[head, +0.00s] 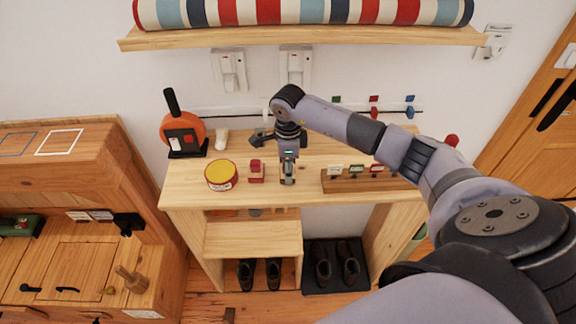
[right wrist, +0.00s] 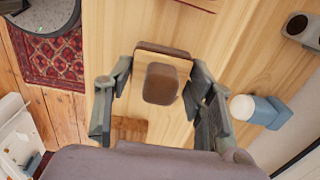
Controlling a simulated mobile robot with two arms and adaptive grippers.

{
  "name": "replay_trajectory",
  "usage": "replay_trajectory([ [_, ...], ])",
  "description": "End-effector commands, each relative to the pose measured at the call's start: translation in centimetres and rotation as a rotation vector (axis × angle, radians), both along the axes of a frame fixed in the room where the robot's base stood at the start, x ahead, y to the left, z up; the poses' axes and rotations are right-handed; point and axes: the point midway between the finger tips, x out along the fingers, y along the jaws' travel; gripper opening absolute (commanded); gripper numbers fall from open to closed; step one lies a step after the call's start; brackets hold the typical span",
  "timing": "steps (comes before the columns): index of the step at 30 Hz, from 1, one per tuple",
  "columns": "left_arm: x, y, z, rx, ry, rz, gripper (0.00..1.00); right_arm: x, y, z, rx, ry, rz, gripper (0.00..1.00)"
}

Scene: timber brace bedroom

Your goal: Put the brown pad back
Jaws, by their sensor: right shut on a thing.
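The brown pad (right wrist: 161,83) is a rounded dark-brown block against a wooden piece (right wrist: 178,52) with a brown edge. It sits between the fingers of my right gripper (right wrist: 158,88) in the right wrist view. My right gripper (head: 288,178) points down over the light wooden desk top (head: 235,198) in the head view, and is shut on the pad piece. In the head view the gripper hides most of what it holds, and I cannot tell whether it touches the desk. My left gripper is in neither view.
Left of the gripper stand a small red-topped block (head: 256,170) and a yellow-lidded red tin (head: 221,174). To its right is a wooden rack (head: 345,185) with coloured tags. An orange round device (head: 183,130) stands at the back left. A shelf (head: 300,38) with a striped roll hangs above.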

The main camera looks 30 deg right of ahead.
Motion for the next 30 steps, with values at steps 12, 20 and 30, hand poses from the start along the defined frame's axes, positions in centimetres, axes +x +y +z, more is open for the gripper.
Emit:
replay_trajectory([
  [12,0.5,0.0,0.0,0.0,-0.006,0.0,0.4,-0.1,0.0,-0.1,0.0,0.004,-0.001,0.7],
  [20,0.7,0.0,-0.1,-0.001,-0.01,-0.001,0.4,-0.1,0.0,0.1,0.0,0.002,-0.001,0.7],
  [30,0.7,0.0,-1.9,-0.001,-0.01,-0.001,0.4,0.1,-0.1,5.1,-0.002,-0.005,0.0,0.7],
])
